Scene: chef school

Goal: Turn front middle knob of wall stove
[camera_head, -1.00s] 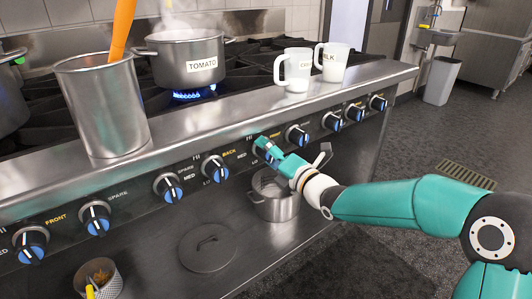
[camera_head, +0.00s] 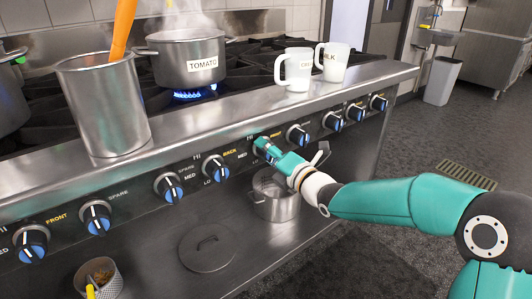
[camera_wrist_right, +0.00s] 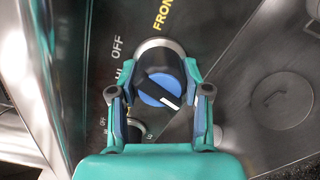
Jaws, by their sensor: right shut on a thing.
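The wall stove's front panel (camera_head: 137,205) carries a row of black knobs with blue faces. My right gripper (camera_head: 266,152) is at a knob near the middle of the row and hides most of it. In the right wrist view the gripper (camera_wrist_right: 158,95) has its fingers on both sides of this knob (camera_wrist_right: 160,82), shut on it. The knob's white pointer line faces down and right in that view. The word FRONT is printed beside it, partly cut off. My left gripper is not in the head view.
A steaming TOMATO pot (camera_head: 190,62) stands over a lit blue flame. A metal container (camera_head: 105,108) with an orange utensil and two white mugs, one (camera_head: 294,70) and another (camera_head: 331,62), stand on the stove's front ledge. Below are a small pot (camera_head: 276,200) and a lid (camera_head: 207,249).

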